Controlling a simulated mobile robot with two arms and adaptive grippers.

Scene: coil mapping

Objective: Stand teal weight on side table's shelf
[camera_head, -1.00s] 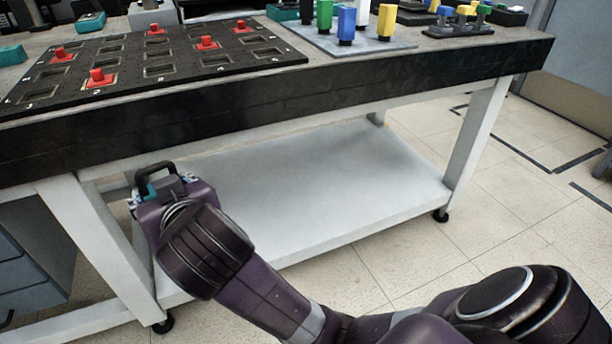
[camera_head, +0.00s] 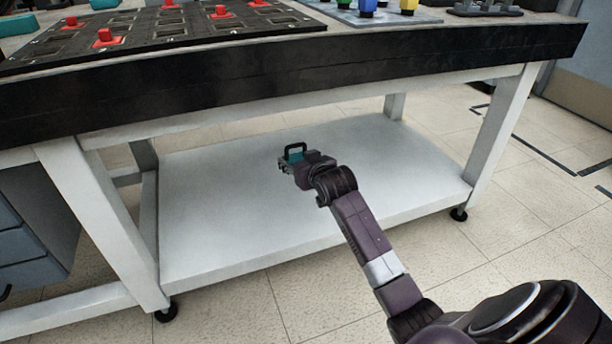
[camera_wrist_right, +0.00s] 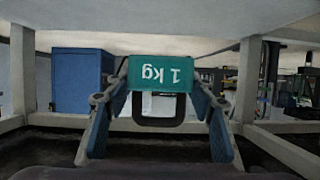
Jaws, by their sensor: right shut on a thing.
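The teal weight (camera_wrist_right: 161,73) is marked "1 kg", which reads upside down in the right wrist view. Its dark handle shows below the block there. My right gripper (camera_wrist_right: 160,100) is shut on it, one finger on each side. In the head view the weight (camera_head: 293,156) has its dark handle on top, and my right gripper (camera_head: 301,170) reaches in under the tabletop. The white lower shelf (camera_head: 230,215) of the side table lies below and around them. Whether the weight touches the shelf I cannot tell. My left gripper is not in view.
The black-edged tabletop (camera_head: 300,75) hangs over the shelf. White legs (camera_head: 500,125) stand at its ends. The shelf is otherwise bare. A blue-grey drawer unit (camera_head: 35,225) stands at the left. On top sit a black board (camera_head: 130,38) with red pieces and several coloured blocks.

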